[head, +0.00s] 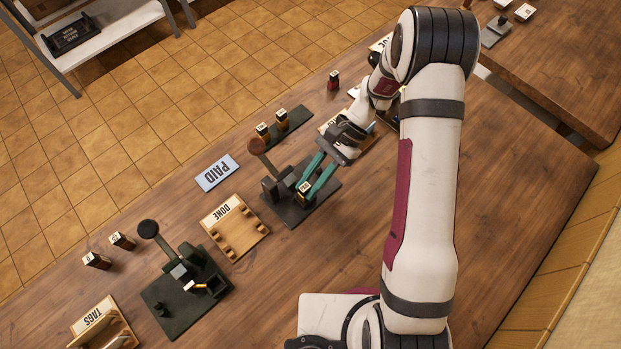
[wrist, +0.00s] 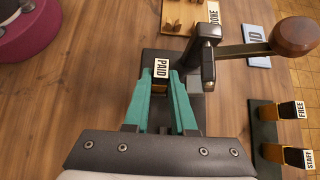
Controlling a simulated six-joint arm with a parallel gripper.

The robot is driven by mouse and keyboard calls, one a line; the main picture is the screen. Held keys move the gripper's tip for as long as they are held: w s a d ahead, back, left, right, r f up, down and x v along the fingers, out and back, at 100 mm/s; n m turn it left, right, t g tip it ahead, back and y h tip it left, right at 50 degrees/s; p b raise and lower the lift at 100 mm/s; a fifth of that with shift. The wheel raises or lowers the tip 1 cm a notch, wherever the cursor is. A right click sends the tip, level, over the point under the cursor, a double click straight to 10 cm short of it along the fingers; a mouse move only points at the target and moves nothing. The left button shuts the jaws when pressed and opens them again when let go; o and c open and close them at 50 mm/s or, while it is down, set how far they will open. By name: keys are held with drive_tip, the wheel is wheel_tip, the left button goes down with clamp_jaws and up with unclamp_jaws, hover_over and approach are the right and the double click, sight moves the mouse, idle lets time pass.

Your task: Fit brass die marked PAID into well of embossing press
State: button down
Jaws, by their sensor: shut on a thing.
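My gripper (head: 307,188) has teal fingers and is shut on the brass die marked PAID (wrist: 160,69), a dark block with a white label on top and a brass lower part. The die (head: 303,185) is over the front part of the dark embossing press (head: 290,213). In the wrist view the press (wrist: 208,68) has its column and lever to the right of the die, close to the right finger. The well is hidden beneath the die and fingers, so I cannot tell whether the die is in it or above it.
The press lever ends in a brown knob (wrist: 296,36). Dies marked FREE (wrist: 298,111) and STAFF (wrist: 297,157) stand on a dark rack. A blue PAID card (head: 217,172) and wooden DONE tray (head: 234,243) lie nearby. A second press (head: 186,300) stands further left.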

drive_tip(key=shift+f, duration=0.4)
drive_tip(key=c, duration=0.7)
unclamp_jaws()
drive_tip(key=shift+o, duration=0.2)
drive_tip(key=v, duration=1.5)
drive_tip(key=shift+w+d+r, duration=0.15)
drive_tip(key=shift+w+r, duration=0.05)
drive_tip(key=shift+r, duration=0.05)
